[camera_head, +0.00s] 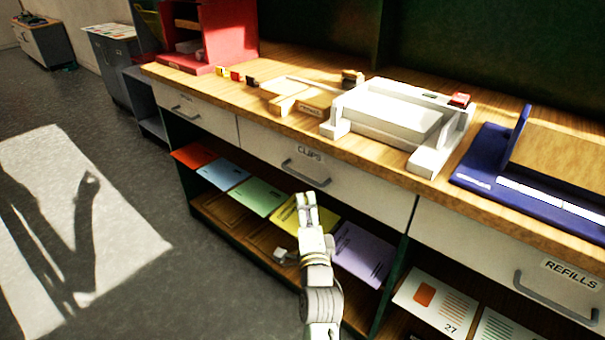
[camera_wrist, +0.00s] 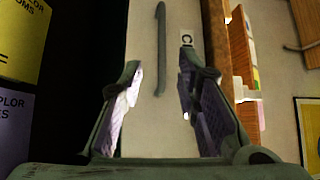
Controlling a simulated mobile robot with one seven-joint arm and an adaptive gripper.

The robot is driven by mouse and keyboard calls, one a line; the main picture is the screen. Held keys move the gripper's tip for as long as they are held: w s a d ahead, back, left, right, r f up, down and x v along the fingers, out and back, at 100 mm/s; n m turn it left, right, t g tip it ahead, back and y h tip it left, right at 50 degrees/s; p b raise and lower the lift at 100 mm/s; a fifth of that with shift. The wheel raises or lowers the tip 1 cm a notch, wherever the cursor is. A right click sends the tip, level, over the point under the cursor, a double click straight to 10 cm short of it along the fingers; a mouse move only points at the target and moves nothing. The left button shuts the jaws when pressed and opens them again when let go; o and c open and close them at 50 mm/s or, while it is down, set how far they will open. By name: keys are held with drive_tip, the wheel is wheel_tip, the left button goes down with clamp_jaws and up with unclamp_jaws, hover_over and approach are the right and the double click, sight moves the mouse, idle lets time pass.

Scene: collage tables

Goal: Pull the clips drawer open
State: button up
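The clips drawer (camera_head: 335,172) is the middle white front under the wooden counter, labelled CLIPS, and its front looks flush with its neighbours. Its grey bar handle (camera_head: 305,174) sits below the label. My gripper (camera_head: 307,200) is in front of the drawer, just below the handle in the head view. In the wrist view my gripper (camera_wrist: 160,95) has its two fingers spread apart with nothing between them. The handle (camera_wrist: 160,48) shows upright there, beyond the fingertips and between their lines. Part of the label (camera_wrist: 187,42) shows behind the right finger.
A refills drawer (camera_head: 540,270) is at the right and another drawer (camera_head: 190,107) at the left. Coloured sheets lie on the shelf below, including a purple one (camera_head: 362,255). A white device (camera_head: 395,115) and a blue tray (camera_head: 500,185) stand on the counter. The floor (camera_head: 190,270) at left is clear.

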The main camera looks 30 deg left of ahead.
sight(302, 175)
drive_tip(key=p+x, duration=0.2)
drive_tip(key=x, duration=0.8)
drive_tip(key=shift+w+a+r, duration=0.15)
drive_tip(key=shift+a+r, duration=0.05)
drive_tip(key=shift+r, duration=0.05)
clamp_jaws()
idle(0.4)
